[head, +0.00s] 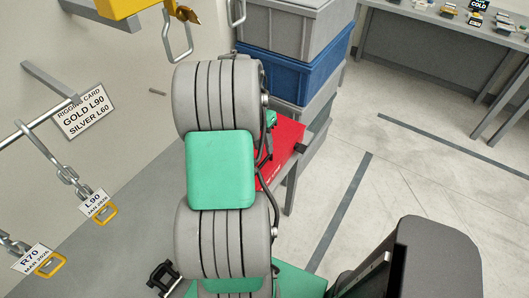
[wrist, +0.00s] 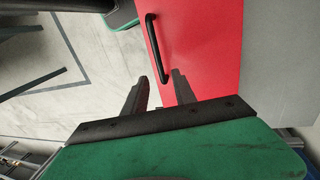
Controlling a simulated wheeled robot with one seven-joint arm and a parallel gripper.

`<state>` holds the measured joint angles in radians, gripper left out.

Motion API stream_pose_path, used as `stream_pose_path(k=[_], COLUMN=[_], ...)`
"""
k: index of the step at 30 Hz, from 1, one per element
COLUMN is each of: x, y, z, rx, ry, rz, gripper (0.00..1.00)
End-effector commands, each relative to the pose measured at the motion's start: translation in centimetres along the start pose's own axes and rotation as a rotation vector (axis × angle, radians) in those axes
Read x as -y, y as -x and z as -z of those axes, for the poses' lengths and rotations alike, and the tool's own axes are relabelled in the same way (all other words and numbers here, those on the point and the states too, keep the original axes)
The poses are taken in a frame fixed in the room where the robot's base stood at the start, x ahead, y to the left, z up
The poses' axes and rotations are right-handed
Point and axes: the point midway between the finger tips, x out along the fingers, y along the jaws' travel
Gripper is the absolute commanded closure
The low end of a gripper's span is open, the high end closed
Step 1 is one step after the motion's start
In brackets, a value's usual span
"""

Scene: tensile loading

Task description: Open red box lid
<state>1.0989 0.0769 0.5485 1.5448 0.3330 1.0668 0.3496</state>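The red box (head: 283,146) stands on a bench in the head view, partly hidden behind my arm. In the wrist view its flat red face (wrist: 205,40) fills the upper middle, with a black bar handle (wrist: 155,45) along its left edge. The lid looks shut, though its seam does not show. My gripper (wrist: 160,76) is open, its two dark fingers apart with nothing between them that I can see held. The fingertips point at the lower end of the handle; I cannot tell how far off it is. In the head view my gripper is hidden by the arm.
Grey and blue crates (head: 288,70) are stacked behind the red box. Chains with yellow-ended tags (head: 99,206) hang from wall rails at left. A bench with small items (head: 470,20) stands at far right. The floor (head: 400,180) between is mostly clear.

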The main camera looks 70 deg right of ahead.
Motion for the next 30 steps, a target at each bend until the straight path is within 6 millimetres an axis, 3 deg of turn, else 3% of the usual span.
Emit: stream_pose_path(k=[6, 16, 27, 30], x=[0.0, 0.1, 0.1, 0.1], y=[-3.5, -4.2, -4.2, -4.2], z=[-0.1, -0.1, -0.1, -0.1], rx=[0.001, -0.002, -0.002, -0.002], ry=[0.002, 0.004, 0.005, 0.005], rz=[-0.001, 0.002, 0.002, 0.002], gripper=[0.67, 0.68, 0.99, 1.0])
